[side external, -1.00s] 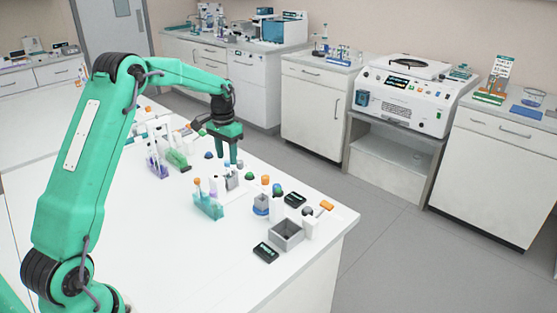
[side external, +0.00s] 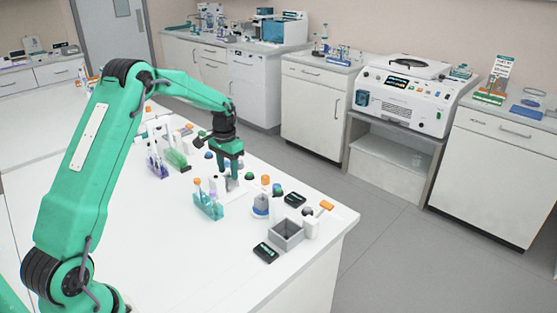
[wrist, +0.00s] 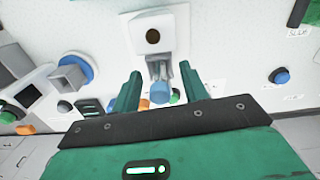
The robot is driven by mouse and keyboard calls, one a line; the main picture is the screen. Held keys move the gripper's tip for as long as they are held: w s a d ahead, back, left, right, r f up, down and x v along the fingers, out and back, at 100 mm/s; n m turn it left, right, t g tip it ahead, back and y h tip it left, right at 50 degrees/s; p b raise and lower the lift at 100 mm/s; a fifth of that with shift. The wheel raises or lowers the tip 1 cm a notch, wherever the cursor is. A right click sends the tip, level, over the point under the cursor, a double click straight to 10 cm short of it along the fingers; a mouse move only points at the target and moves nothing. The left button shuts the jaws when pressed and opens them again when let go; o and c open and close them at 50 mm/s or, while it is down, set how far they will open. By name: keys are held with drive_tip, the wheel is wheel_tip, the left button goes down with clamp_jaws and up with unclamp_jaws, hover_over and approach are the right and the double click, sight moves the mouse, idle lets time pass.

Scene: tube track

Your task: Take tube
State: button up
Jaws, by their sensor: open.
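My gripper (wrist: 160,88) is open, with its two green fingers pointing down on either side of a blue-capped piece (wrist: 160,93). This piece looks like the top of a tube and does not appear gripped. It sits by a grey clip-like part of a small white holder (wrist: 150,18) with a dark round hole. In the side external view, my gripper (side external: 229,173) is low over a small grey-white holder (side external: 232,184), whose top the fingers partly hide. A teal rack (side external: 208,209) with capped tubes stands just in front. I cannot tell whether the fingers touch anything.
A grey open box (side external: 286,237), a dark labelled block (side external: 265,252) and several loose caps lie toward the right table corner. A purple-tube rack (side external: 157,166) and a green rack (side external: 177,160) stand to the left. The front of the white table (side external: 150,250) is clear.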

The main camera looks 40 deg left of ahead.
sight(227, 162)
drive_tip(key=shift+c, duration=0.4)
drive_tip(key=c, duration=0.8)
drive_tip(key=shift+o, duration=0.2)
drive_tip(key=shift+r, duration=0.15)
drive_tip(key=shift+r, duration=0.5)
wheel_tip(227, 162, up, 3)
drive_tip(key=shift+r, duration=0.1)
drive_tip(key=s+d+r, duration=0.1)
drive_tip(key=d+r, duration=0.5)
drive_tip(key=d, duration=0.5)
drive_tip(key=shift+s+d+r, duration=0.25)
drive_tip(key=shift+d+r, duration=0.05)
